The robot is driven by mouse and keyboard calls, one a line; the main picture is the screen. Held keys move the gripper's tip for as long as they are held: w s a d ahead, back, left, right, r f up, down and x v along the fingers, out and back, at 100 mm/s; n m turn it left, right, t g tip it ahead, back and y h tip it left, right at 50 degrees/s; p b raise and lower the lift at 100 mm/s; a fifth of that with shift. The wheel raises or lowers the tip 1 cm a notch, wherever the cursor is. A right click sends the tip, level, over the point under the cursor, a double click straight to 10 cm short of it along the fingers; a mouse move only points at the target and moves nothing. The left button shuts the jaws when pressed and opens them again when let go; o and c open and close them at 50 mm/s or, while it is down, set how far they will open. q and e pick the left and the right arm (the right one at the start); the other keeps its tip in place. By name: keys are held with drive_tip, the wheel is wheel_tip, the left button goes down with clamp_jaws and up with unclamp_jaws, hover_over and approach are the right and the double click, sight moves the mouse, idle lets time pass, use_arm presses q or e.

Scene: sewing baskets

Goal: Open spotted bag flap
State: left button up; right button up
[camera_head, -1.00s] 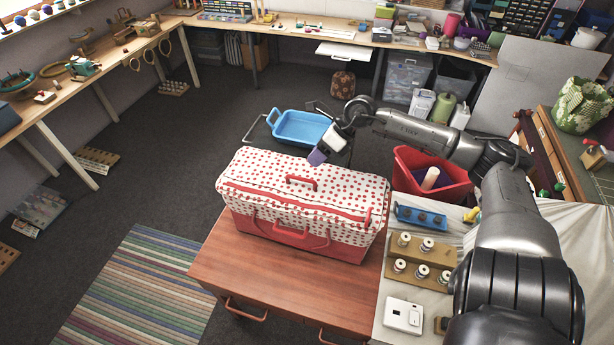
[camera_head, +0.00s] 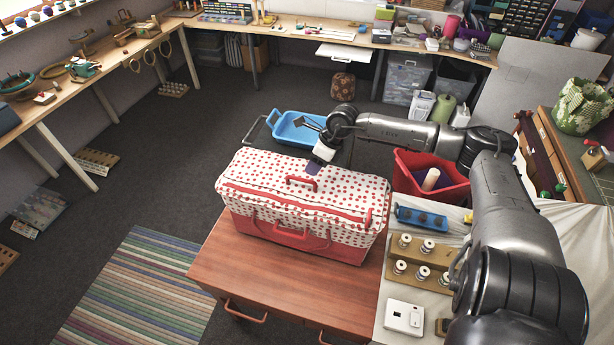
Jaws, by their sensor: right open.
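The spotted bag (camera_head: 262,181) is white with red dots on its soft top and has a solid red lower body. It sits on the wooden table, and its top flap lies shut. A red handle (camera_head: 302,184) lies on the top, and another red handle (camera_head: 300,238) is on the front. My right gripper (camera_head: 312,145) is open, over the bag's far edge behind the top handle. A white piece with a purple end at the gripper points down close to the top; contact is unclear. My left gripper is not in view.
A blue tray (camera_head: 285,132) stands behind the bag. A red bin (camera_head: 447,190) stands to its right. Nearer are spool racks (camera_head: 425,262), a small blue tray (camera_head: 420,217) and a white box (camera_head: 403,316). The wooden table (camera_head: 270,285) is clear in front of the bag.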

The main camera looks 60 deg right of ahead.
sight(307, 176)
drive_tip(key=shift+p+x, duration=0.55)
drive_tip(key=shift+x, duration=2.25)
clamp_jaws()
